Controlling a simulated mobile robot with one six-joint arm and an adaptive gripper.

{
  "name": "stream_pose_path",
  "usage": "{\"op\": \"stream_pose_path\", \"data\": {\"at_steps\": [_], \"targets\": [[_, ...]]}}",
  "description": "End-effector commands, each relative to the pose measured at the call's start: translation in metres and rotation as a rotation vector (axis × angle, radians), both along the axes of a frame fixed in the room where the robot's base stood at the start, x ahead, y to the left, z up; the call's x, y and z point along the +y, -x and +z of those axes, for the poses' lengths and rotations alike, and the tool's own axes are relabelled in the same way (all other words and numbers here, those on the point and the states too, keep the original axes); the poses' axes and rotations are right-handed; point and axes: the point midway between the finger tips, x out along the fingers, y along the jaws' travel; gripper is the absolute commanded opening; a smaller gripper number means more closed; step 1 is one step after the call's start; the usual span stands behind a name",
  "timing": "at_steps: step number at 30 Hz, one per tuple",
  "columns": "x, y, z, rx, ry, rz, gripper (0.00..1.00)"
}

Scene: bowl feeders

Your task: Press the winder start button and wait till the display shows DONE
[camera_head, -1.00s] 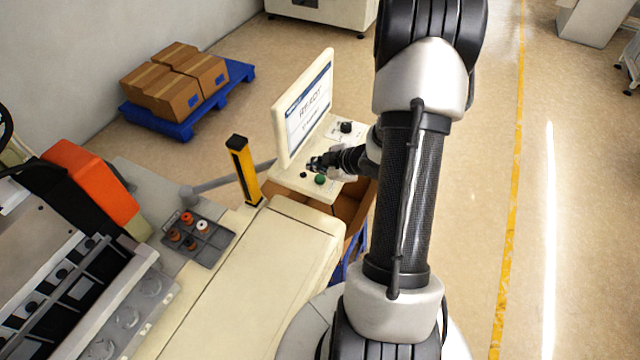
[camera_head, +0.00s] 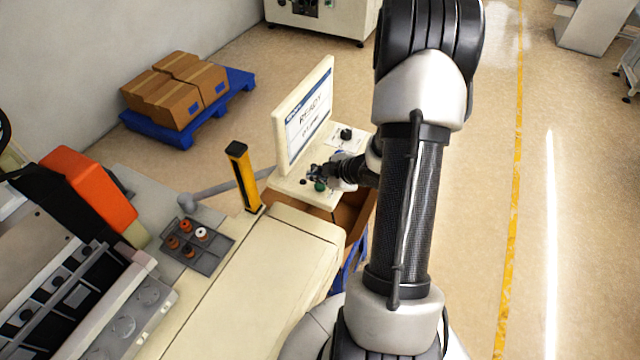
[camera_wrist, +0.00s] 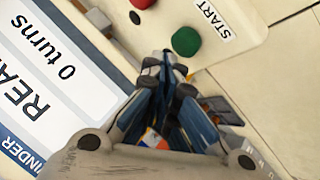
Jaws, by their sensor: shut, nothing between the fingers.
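The green start button (camera_wrist: 186,41) sits on the cream panel beside a label reading START. In the head view the green button (camera_head: 320,186) shows just below my gripper (camera_head: 314,172). My gripper (camera_wrist: 166,62) is shut and empty, its tips close to the green button in the wrist view; I cannot tell whether they touch it. The display (camera_head: 309,112) stands upright on the panel and reads READY. In the wrist view the display (camera_wrist: 50,70) reads "0 turns", with part of READY and WINDER cut off.
A red button (camera_wrist: 142,3) and a small dark round part (camera_wrist: 135,17) are near the green one. A black knob (camera_head: 346,134) is on the panel. A yellow post (camera_head: 243,176) and a grey tray (camera_head: 213,257) of spools stand left. Boxes (camera_head: 176,90) lie on a blue pallet.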

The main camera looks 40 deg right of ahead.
Motion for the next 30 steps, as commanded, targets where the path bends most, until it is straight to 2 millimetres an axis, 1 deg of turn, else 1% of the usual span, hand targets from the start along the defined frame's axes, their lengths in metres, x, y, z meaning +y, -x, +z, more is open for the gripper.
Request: {"op": "stream_pose_path", "data": {"at_steps": [14, 23, 30], "targets": [[0.0000, -0.0001, -0.0001, 0.000, 0.000, 0.000, 0.00], [0.0000, 0.0000, -0.0092, 0.000, 0.000, 0.000, 0.00], [0.0000, -0.0001, -0.0085, 0.000, 0.000, 0.000, 0.00]]}}
